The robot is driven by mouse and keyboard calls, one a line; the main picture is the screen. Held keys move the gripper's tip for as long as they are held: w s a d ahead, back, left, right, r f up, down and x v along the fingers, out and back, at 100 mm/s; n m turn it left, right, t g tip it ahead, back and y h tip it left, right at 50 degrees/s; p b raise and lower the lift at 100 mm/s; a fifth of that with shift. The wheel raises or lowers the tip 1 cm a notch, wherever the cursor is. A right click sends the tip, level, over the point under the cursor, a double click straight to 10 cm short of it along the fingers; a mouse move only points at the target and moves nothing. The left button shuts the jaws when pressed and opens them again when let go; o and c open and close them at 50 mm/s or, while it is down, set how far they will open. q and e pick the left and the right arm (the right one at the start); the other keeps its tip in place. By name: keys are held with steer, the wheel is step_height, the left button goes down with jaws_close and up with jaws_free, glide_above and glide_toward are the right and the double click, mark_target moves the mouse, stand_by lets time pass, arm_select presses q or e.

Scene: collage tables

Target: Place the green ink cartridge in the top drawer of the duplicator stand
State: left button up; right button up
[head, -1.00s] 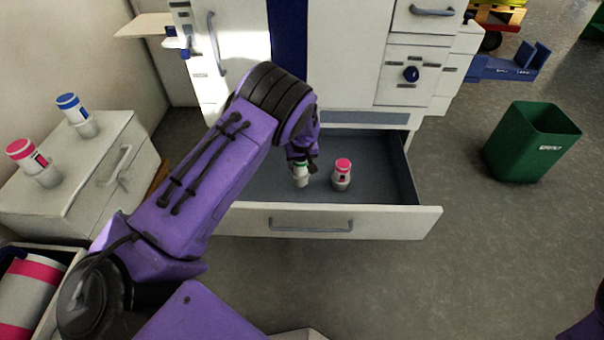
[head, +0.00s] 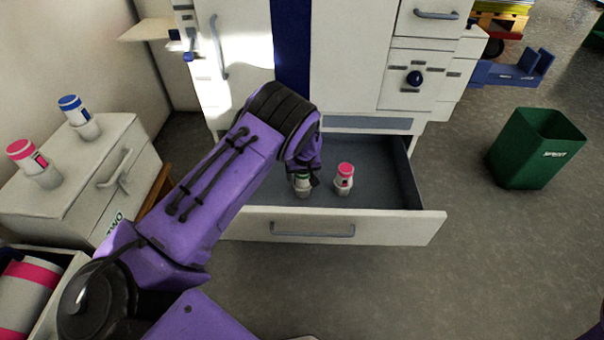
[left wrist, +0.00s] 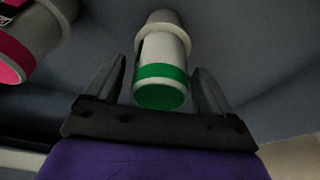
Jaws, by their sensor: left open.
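The green ink cartridge (head: 302,187) is white with a green band and stands inside the open drawer (head: 262,219) of the white duplicator stand (head: 345,60). It also shows in the left wrist view (left wrist: 163,75), between the two fingers. My left gripper (left wrist: 160,85) is open around the cartridge, with a gap visible on either side. In the head view my left gripper (head: 303,172) reaches down into the drawer and hides the cartridge's top. A pink-capped cartridge (head: 344,179) stands to its right in the same drawer. My right gripper is not in view.
A white side cabinet (head: 62,205) at left carries a pink cartridge (head: 30,160) and a blue cartridge (head: 77,114). A green bin (head: 535,150) stands on the floor at right. The floor in front of the drawer is clear.

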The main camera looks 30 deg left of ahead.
mark_target(304, 190)
arm_select(q)
steer(key=p+v, duration=0.4)
steer(key=v, duration=0.8)
steer(key=shift+a, duration=0.1)
